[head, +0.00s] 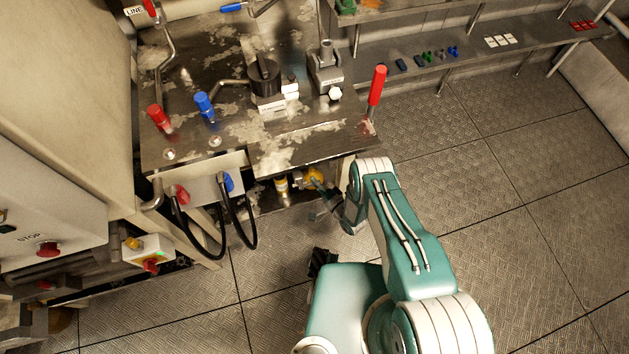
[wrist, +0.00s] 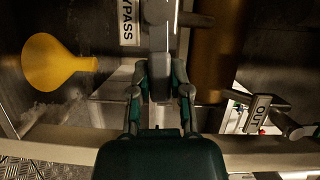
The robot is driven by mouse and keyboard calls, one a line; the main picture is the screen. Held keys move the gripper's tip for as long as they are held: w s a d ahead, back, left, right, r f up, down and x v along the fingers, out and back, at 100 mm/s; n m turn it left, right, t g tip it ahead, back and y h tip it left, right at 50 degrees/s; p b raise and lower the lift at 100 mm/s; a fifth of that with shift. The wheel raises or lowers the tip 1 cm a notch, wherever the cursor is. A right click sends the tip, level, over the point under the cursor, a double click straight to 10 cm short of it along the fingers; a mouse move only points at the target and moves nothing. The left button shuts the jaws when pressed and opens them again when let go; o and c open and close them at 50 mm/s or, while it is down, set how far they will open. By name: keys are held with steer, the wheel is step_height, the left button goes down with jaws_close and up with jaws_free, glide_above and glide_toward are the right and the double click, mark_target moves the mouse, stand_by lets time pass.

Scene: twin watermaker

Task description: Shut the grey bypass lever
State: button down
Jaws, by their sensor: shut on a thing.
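My gripper (wrist: 160,84) is shut on the grey bypass lever (wrist: 159,60), with one finger on each side of it. The lever runs up the middle of the wrist view, beside a white label (wrist: 129,22) whose visible letters read "YPASS". In the head view my gripper (head: 320,199) reaches in under the front edge of the steel bench. The lever cannot be made out there.
A yellow funnel-shaped part (wrist: 55,63) is left of the lever and an "OUT" label (wrist: 259,113) is at lower right. The bench (head: 300,150) overhangs my gripper. A red-handled lever (head: 377,85) stands at its right corner. Black hoses (head: 250,220) hang to the left. The right floor is clear.

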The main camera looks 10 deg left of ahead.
steer(key=shift+w+d+f+m, duration=0.1)
steer(key=shift+d+f+m, duration=0.15)
steer(key=shift+m, duration=0.25)
steer(key=c, duration=0.6)
jaws_free()
steer(key=shift+f, duration=0.1)
steer(key=shift+o, duration=0.2)
steer(key=v, duration=1.2)
steer(key=shift+f, duration=0.15)
